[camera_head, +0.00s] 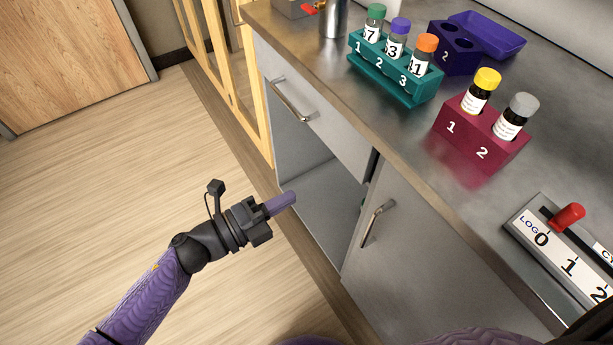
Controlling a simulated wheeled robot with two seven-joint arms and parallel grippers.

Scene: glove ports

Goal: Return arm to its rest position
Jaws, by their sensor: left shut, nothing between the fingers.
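My left gripper (281,203) is at the end of the purple arm that comes in from the lower left. Its purple fingers are shut with nothing between them. It hangs in free air over the floor, in front of the open lower cabinet and below the counter top (398,150). It is apart from every object on the counter. My right gripper is not in view; a purple part of my own body shows at the bottom edge.
A teal rack (398,84) holds three capped vials. A crimson rack (470,143) holds yellow-capped and grey-capped vials. A dark blue rack (453,55) stands behind. A panel with a red lever (567,217) is at right. Cabinet handles (291,101) stick out. The floor (110,170) at left is clear.

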